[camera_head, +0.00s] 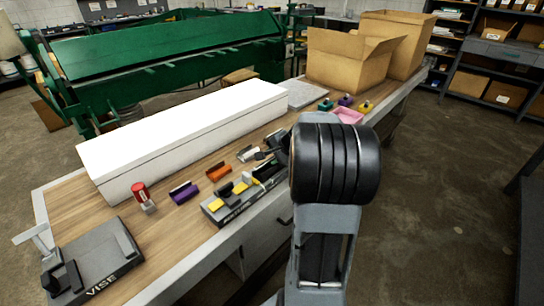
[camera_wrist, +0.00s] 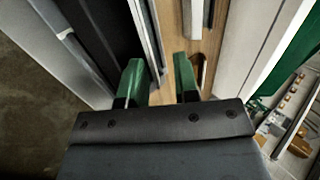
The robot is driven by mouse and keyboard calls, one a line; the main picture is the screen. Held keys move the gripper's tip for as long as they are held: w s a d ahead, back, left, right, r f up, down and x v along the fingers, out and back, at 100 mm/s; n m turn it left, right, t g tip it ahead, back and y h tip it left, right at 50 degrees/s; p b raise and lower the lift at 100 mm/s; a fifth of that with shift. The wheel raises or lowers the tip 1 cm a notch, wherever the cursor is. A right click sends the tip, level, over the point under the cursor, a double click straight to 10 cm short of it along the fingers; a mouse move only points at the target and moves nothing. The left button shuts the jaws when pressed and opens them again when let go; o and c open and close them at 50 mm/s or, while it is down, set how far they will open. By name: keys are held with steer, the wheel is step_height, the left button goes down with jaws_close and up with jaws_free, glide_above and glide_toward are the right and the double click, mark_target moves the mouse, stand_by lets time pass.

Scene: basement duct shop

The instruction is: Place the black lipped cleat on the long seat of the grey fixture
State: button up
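The grey fixture (camera_head: 214,214) lies along the front edge of the bench, with yellow blocks on its top and lettering on its front. Its right end is partly hidden by my arm. My gripper (camera_wrist: 160,82) has green fingertips, apart with bench wood showing between them; nothing is held. In the head view my gripper is mostly hidden behind my wrist, over the fixture's right end. A dark long piece (camera_head: 267,170) shows at that end; I cannot tell whether it is the black lipped cleat or part of the fixture. In the wrist view dark and grey long edges run left of the fingers.
An orange cleat (camera_head: 218,171), a purple cleat (camera_head: 184,192) and a pale grey cleat (camera_head: 247,153) lie behind the fixture. A long white box (camera_head: 185,130) bounds the bench behind them. A red-topped item (camera_head: 141,194) and a vise plate (camera_head: 100,262) stand left. Cardboard boxes (camera_head: 345,62) stand far right.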

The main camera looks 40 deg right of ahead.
steer(key=v, duration=1)
steer(key=s+a+f+n+g, duration=0.1)
steer(key=s+a+f+n, duration=0.1)
steer(key=a+n, duration=0.3)
steer(key=s+a+f+n+g+h, duration=0.1)
steer(key=s+a+n, duration=0.4)
steer(key=a, duration=0.6)
steer(key=s+a+f+n+g, duration=0.2)
steer(key=s+a+f+n, duration=0.1)
steer(key=a+n, duration=0.3)
steer(key=shift+s+a+g+p, duration=0.25)
steer(key=shift+a+g+p, duration=0.2)
steer(key=shift+a, duration=0.8)
